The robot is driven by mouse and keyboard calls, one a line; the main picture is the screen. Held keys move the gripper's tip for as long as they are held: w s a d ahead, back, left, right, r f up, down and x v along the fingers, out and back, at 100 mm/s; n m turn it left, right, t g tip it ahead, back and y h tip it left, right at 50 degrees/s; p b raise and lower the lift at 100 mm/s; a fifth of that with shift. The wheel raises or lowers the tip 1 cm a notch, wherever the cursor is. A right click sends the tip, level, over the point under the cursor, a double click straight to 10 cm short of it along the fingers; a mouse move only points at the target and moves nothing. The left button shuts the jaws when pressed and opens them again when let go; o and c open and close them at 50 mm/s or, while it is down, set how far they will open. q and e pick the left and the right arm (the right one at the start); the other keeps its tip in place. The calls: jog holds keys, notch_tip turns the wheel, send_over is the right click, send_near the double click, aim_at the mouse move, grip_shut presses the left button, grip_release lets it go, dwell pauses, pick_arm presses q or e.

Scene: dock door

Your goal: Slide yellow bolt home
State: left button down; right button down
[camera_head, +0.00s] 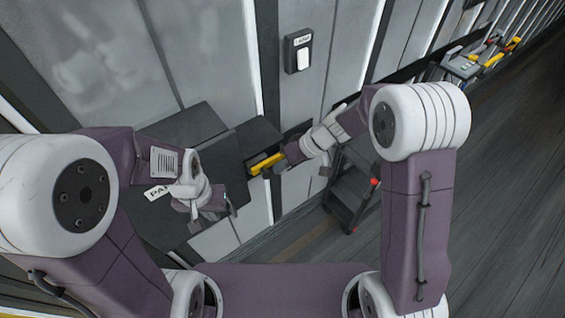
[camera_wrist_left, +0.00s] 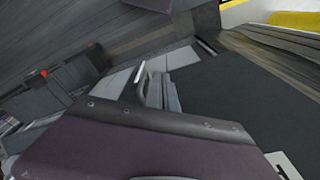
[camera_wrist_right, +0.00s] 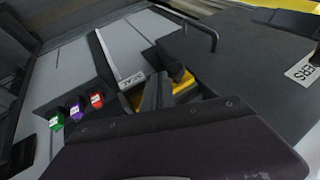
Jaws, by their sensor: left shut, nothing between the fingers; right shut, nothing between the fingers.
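The yellow bolt (camera_head: 264,164) sits on a dark panel beside the grey wall in the head view. In the right wrist view the yellow bolt (camera_wrist_right: 184,84) shows just beyond my fingers, partly hidden by them and by a dark piece. My right gripper (camera_head: 291,153) is shut and empty, close against the bolt's right end; I cannot tell whether they touch. Its dark fingertips show in the right wrist view (camera_wrist_right: 157,91). My left gripper (camera_head: 222,206) is shut and empty, over the dark panel to the left and apart from the bolt.
A grey bar handle (camera_wrist_right: 197,30) stands on the panel in the right wrist view. A label plate (camera_wrist_right: 135,78) and small green (camera_wrist_right: 56,122), purple (camera_wrist_right: 76,110) and red (camera_wrist_right: 96,99) pieces lie left of the bolt. A dark step stool (camera_head: 345,205) stands at right on the floor.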

aim_at(265, 175)
jog(key=shift+s+a, duration=0.15)
jog(key=shift+a, duration=0.1)
jog(key=a+b, duration=0.1)
jog(key=s+a+f+b, duration=0.1)
jog(key=b, duration=0.1)
jog(key=shift+s, duration=0.15)
jog(key=shift+s+a+r+b, duration=0.35)
jog(key=shift+s+a+b, duration=0.45)
jog(key=shift+a, duration=0.1)
jog(key=shift+s+a+r, duration=0.15)
jog(key=shift+a, duration=0.05)
jog(key=shift+d, duration=0.1)
jog(key=shift+w+r, duration=0.1)
jog(key=shift+w, duration=0.1)
